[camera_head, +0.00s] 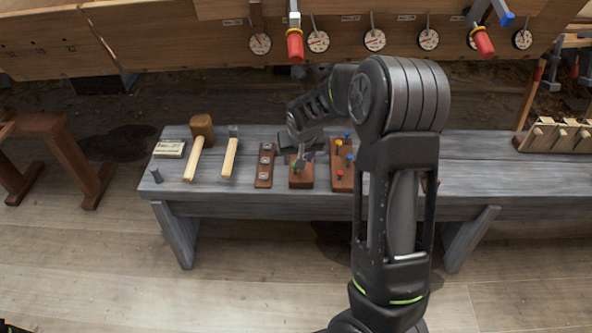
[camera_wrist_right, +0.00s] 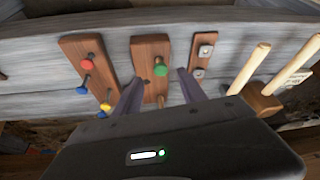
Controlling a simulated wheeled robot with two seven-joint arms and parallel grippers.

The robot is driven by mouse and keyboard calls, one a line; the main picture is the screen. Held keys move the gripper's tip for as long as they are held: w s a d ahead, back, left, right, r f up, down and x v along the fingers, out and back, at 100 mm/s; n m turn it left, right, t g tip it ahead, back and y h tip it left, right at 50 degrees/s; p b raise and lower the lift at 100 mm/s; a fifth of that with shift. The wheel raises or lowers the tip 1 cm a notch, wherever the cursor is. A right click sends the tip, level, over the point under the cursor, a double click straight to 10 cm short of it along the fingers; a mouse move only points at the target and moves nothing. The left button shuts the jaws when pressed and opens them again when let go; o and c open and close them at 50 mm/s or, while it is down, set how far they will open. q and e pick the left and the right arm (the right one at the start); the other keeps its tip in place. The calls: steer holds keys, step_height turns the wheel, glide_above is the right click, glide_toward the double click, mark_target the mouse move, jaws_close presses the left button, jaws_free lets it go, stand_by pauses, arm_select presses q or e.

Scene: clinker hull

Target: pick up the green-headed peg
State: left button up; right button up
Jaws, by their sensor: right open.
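The green-headed peg (camera_wrist_right: 160,70) stands in a small brown wooden block (camera_wrist_right: 150,47) on the grey bench. In the head view the peg's green head (camera_head: 296,165) shows just below my right gripper (camera_head: 303,152), which partly covers the block. In the wrist view my right gripper (camera_wrist_right: 161,78) is open. Its two fingers point at the block, one on each side of the green head, with nothing held between them. I cannot tell how far the fingertips are above the block. My left gripper is not in view.
A board (camera_head: 342,180) with red, blue and yellow pegs stands right of the block. A strip with metal squares (camera_head: 264,166) lies to its left, then a mallet (camera_head: 200,150) and another handled tool (camera_head: 230,158). The bench's right part (camera_head: 480,165) is mostly clear.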

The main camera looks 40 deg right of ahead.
mark_target(296, 171)
steer(key=shift+w+d+f, duration=0.1)
steer(key=shift+w+f, duration=0.1)
steer(key=shift+f, duration=0.25)
steer(key=shift+f, duration=0.1)
steer(key=b+x, duration=0.1)
steer(key=x, duration=0.4)
steer(key=shift+w, duration=0.15)
steer(key=shift+c, duration=0.4)
jaws_close()
